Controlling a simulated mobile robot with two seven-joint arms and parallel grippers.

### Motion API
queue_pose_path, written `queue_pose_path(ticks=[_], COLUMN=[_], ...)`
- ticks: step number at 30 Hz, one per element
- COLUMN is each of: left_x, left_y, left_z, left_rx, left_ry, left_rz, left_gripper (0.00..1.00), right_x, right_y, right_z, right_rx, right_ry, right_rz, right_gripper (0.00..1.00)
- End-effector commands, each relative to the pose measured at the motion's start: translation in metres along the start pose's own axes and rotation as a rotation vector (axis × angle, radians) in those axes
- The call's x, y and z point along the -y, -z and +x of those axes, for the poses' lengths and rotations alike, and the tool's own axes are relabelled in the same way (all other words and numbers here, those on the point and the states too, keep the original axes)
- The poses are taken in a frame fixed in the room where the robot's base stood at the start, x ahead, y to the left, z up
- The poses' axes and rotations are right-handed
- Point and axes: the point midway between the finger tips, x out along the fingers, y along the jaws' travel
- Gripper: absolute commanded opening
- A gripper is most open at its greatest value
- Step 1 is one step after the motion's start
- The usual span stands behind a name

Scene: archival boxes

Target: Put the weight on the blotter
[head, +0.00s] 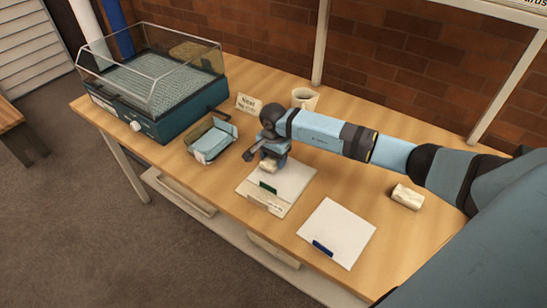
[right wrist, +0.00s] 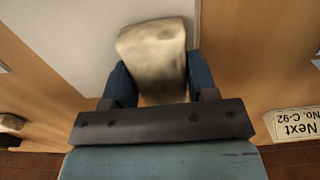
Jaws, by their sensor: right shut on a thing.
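My right gripper (head: 268,162) is shut on a cream, stone-like weight (right wrist: 155,55), which also shows small below the fingers in the head view (head: 267,167). It is at the far left part of a white blotter-like sheet (head: 292,180) with a green tab and a pale label strip at its front. I cannot tell whether the weight touches the sheet. A second white sheet (head: 338,228) with a blue tab lies to the right. Another cream weight (head: 407,196) lies on the table at the right. My left gripper is not in view.
A teal machine with a clear cover (head: 150,95) stands at the table's left end. Wood is clear around the right-hand weight.

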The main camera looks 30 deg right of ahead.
Motion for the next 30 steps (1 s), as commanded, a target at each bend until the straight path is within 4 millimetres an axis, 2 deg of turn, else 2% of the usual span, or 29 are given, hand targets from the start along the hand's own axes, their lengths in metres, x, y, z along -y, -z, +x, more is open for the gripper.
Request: queue_pose_path(ticks=[3,4,6,7,14,19,30], left_x=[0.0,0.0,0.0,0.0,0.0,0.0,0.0], left_y=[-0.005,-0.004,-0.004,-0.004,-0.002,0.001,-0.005], left_z=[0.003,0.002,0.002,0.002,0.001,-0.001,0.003], left_rx=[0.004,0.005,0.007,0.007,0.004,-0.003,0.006], left_ry=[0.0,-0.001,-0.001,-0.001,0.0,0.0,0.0], left_rz=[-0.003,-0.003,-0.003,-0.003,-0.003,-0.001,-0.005], left_gripper=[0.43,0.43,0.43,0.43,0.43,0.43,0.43], right_x=[0.001,0.0,0.0,0.0,0.0,0.001,0.001], right_y=[0.0,0.0,0.0,0.0,0.0,0.001,0.001], right_z=[0.004,0.003,0.003,0.003,0.003,-0.007,-0.084], right_rx=[-0.001,0.0,0.0,0.0,0.0,-0.001,-0.003], right_ry=[0.002,0.001,0.0,0.0,0.0,0.002,0.004], right_rz=[0.0,0.0,0.0,0.0,0.0,0.0,0.0], right_gripper=[0.16,0.6,0.76,0.79,0.79,0.79,0.79])
